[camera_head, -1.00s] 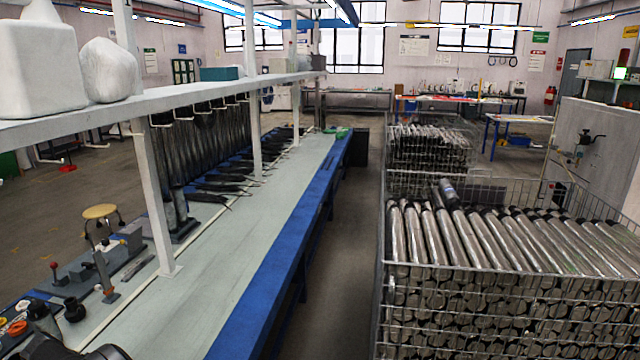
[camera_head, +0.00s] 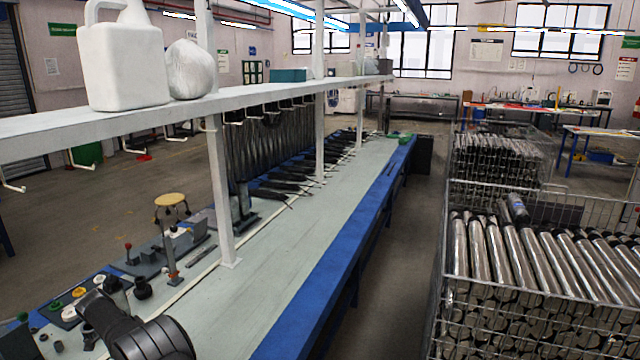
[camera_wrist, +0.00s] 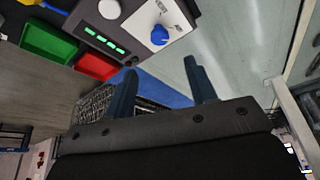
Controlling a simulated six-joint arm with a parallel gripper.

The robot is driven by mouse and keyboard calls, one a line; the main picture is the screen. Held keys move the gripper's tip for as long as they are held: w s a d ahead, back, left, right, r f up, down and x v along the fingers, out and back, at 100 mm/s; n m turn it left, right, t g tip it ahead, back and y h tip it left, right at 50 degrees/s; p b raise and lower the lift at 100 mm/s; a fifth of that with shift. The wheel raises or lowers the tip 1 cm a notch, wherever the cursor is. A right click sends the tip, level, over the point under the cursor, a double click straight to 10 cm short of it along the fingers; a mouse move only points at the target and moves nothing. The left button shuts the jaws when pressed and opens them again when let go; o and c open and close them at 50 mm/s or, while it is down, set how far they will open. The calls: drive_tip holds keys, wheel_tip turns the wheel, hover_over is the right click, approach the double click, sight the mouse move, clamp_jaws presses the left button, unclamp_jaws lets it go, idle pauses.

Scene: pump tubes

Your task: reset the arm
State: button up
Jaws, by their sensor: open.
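My gripper (camera_wrist: 161,66) shows in the wrist view as two blue fingers standing well apart. It is open, and nothing is between the fingers. In the head view a dark part of my arm (camera_head: 145,338) shows at the lower left, over the near end of the workbench; the fingers cannot be made out there. The long workbench (camera_head: 262,265) has a pale top and a blue front edge. Metal tubes (camera_head: 495,250) fill a wire cage at the right.
A white shelf (camera_head: 130,119) on posts runs above the bench, bearing a white jug (camera_head: 125,65) and a round white bag (camera_head: 190,70). In the wrist view a control box (camera_wrist: 130,35), a green bin (camera_wrist: 48,40) and a red bin (camera_wrist: 97,65) lie beyond the fingers. The bench's middle is clear.

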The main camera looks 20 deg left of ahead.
drive_tip(key=x, duration=1)
drive_tip(key=shift+d+f, duration=0.1)
drive_tip(key=shift+f, duration=0.25)
drive_tip(key=shift+w+f, duration=0.15)
drive_tip(key=shift+f, duration=0.05)
drive_tip(key=n+y, duration=0.1)
drive_tip(key=n, duration=0.2)
drive_tip(key=shift+d+n, duration=0.15)
drive_tip(key=shift+n, duration=0.25)
drive_tip(key=n+y, duration=0.2)
drive_tip(key=n, duration=0.2)
drive_tip(key=shift+d+n, duration=0.15)
drive_tip(key=shift+n, duration=0.25)
drive_tip(key=n+y, duration=0.1)
drive_tip(key=n, duration=0.1)
drive_tip(key=n+g, duration=0.1)
drive_tip(key=n, duration=0.1)
drive_tip(key=shift+d+y, duration=0.1)
drive_tip(key=shift+y, duration=0.3)
drive_tip(key=shift+w+n+g+y, duration=0.15)
drive_tip(key=shift+n+g+y, duration=0.3)
drive_tip(key=shift+n, duration=1.45)
drive_tip(key=shift+n, duration=0.4)
